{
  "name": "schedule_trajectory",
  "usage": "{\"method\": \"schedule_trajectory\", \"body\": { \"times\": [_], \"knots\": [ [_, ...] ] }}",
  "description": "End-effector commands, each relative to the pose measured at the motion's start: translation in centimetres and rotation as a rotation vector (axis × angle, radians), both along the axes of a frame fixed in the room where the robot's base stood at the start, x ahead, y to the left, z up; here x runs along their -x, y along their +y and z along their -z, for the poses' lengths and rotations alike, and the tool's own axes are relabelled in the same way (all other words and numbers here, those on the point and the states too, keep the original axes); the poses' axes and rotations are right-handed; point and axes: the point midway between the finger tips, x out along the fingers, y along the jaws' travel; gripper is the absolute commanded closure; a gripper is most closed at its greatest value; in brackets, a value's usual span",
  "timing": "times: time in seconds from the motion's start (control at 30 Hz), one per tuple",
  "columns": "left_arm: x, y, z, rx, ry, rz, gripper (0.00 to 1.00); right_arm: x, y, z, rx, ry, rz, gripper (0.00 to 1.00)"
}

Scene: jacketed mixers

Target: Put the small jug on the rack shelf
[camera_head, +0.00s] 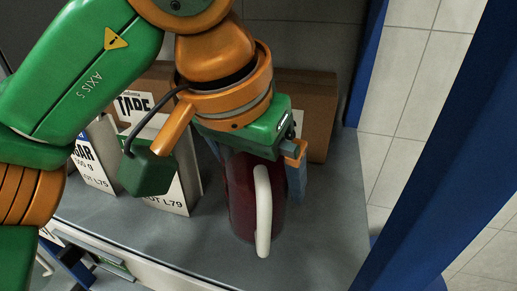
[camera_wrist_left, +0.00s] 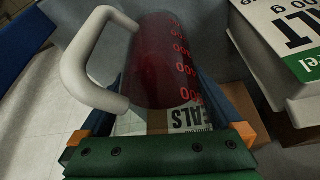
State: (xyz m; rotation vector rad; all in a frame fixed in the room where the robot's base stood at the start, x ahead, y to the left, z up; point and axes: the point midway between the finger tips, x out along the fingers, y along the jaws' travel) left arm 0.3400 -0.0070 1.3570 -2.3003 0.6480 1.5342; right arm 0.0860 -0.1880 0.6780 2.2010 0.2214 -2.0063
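The small jug (camera_head: 241,190) is dark red with a white handle, upright over the grey rack shelf (camera_head: 330,235). Its base is close to the shelf surface; I cannot tell for sure whether it touches. In the left wrist view the jug (camera_wrist_left: 160,60) shows red scale marks, with its handle to the left. My left gripper (camera_head: 253,165) comes down from above, its blue fingers along both sides of the jug body. In the left wrist view the fingers (camera_wrist_left: 162,90) lie flush against the jug, and it looks gripped. My right gripper is not in view.
A salt box (camera_head: 180,190) and a sugar box (camera_head: 97,160) stand left of the jug. A brown carton (camera_head: 318,115) stands behind it. Blue rack posts (camera_head: 425,150) rise at the right. The shelf is bare in front and to the right of the jug.

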Motion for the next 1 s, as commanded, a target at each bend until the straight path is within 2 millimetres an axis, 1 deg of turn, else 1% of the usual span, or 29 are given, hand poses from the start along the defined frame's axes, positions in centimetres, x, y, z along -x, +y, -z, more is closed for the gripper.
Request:
{"method": "schedule_trajectory", "body": {
  "times": [0.07,0.17,0.3,0.5,0.7,0.83,1.0],
  "knots": [
    [0.0,0.0,-0.4,0.001,-0.001,0.000,0.00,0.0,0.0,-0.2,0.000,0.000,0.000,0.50],
    [0.4,0.2,-1.2,0.002,-0.001,-0.002,0.00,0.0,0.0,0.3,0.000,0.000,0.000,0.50],
    [2.8,1.8,-0.8,0.001,-0.005,0.000,0.00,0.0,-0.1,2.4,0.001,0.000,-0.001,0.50],
    [6.7,4.2,-1.1,0.000,-0.005,-0.001,0.00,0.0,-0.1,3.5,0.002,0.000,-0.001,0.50],
    [9.6,5.9,-1.3,0.000,-0.002,-0.002,0.00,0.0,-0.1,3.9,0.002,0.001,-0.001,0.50],
    [10.5,6.4,-1.4,-0.001,0.000,0.000,0.00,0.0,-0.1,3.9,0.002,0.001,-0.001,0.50],
    [10.7,6.5,-1.4,-0.001,0.001,0.001,0.00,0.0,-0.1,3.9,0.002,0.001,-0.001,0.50]
  ]
}}
